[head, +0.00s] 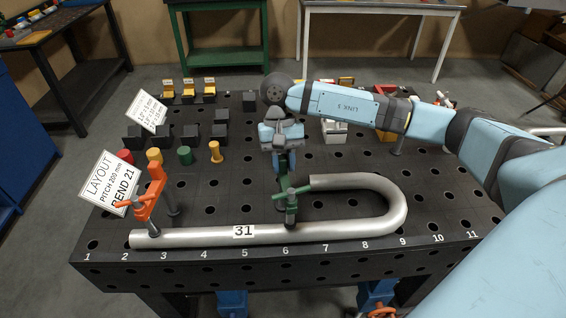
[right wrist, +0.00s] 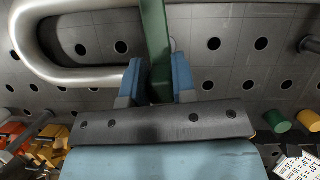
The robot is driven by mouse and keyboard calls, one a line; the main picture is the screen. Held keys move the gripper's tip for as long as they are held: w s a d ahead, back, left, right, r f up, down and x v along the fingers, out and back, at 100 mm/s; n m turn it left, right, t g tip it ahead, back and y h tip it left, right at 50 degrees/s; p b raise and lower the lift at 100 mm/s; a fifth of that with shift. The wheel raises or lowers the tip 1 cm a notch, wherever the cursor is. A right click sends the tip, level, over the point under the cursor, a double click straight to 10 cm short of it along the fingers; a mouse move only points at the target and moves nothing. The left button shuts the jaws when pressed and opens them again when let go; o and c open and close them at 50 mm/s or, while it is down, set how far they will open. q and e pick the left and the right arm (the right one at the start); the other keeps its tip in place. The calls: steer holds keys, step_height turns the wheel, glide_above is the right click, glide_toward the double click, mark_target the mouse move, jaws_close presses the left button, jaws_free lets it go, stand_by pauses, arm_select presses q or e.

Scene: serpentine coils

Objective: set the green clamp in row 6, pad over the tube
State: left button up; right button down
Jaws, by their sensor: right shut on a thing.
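The green clamp (head: 291,206) is upright near the row 6 label, at the front middle of the table. My right gripper (head: 283,168) is shut on its upright bar (right wrist: 154,40), above and behind the tube. The silver U-shaped tube (head: 195,237) lies along the front edge with its bend on the right and a "31" label. The clamp's spindle end shows over the front run of the tube in line with row 6. I cannot tell whether the pad touches the tube or whether the post is seated in a hole. My left gripper is not in view.
An orange clamp (head: 149,197) stands near row 3 over the tube's left part. A layout sign (head: 109,183) and coloured cylinders (head: 185,155) stand at left. Black blocks (head: 163,134) stand behind them. The perforated table (head: 440,200) is clear right of the bend.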

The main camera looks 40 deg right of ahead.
steer(key=shift+s+f, duration=0.1)
steer(key=shift+f, duration=0.05)
steer(key=c, duration=0.8)
jaws_free()
steer(key=shift+c, duration=0.2)
steer(key=b+v, duration=0.1)
steer(key=v, duration=1.2)
steer(key=shift+r, duration=0.35)
